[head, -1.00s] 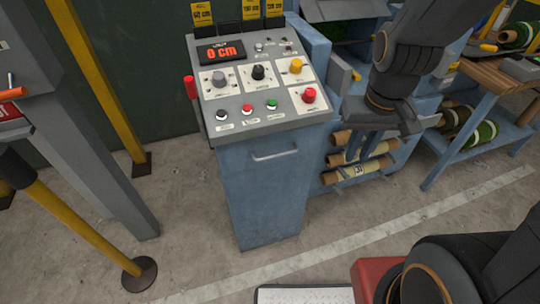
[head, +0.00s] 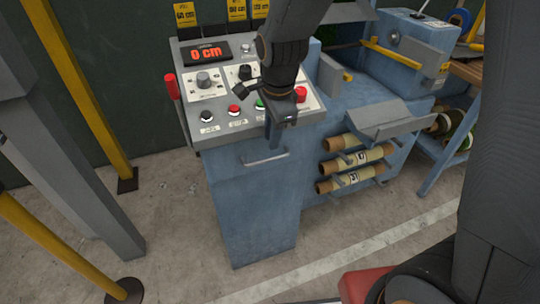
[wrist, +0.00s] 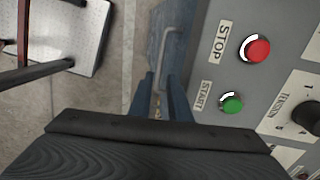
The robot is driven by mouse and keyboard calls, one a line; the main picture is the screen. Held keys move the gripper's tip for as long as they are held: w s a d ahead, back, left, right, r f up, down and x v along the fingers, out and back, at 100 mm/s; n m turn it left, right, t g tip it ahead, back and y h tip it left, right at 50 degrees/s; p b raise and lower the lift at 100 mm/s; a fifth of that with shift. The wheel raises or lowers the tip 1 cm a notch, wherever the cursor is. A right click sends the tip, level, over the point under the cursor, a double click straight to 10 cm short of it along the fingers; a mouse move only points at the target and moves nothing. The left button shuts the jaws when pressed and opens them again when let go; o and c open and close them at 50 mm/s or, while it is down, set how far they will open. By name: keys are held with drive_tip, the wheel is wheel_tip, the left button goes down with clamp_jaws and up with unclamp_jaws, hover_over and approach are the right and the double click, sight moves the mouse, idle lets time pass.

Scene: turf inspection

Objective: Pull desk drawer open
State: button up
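The blue control desk (head: 245,205) stands in the middle of the head view, its drawer front (head: 225,166) under the sloped panel. A pale bar handle (head: 262,160) crosses the drawer front, which looks flush with the desk. My gripper (head: 273,146) points down in front of the panel's lower edge, close to the handle's right part. In the wrist view, my gripper's two fingers (wrist: 161,76) are apart. The handle (wrist: 168,45) runs lengthwise there, its near end showing in the gap between the fingers. Whether the fingers touch it cannot be told.
The panel has a red STOP button (wrist: 257,49), a green START button (wrist: 232,104) and knobs close beside my gripper. A rack of rolls (head: 352,165) stands to the right. A yellow post (head: 60,245) is at the left. Floor in front of the desk is clear.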

sight(269, 159)
drive_tip(key=shift+w+a+f+p, duration=0.1)
drive_tip(key=shift+w+f, duration=0.15)
drive_tip(key=shift+f, duration=1.05)
drive_tip(key=shift+w+a+f+p, duration=0.1)
drive_tip(key=shift+w+f+p, duration=0.1)
drive_tip(key=shift+f, duration=1.05)
drive_tip(key=shift+w+f+p, duration=0.1)
drive_tip(key=shift+w+f, duration=0.15)
drive_tip(key=shift+f, duration=1.05)
clamp_jaws()
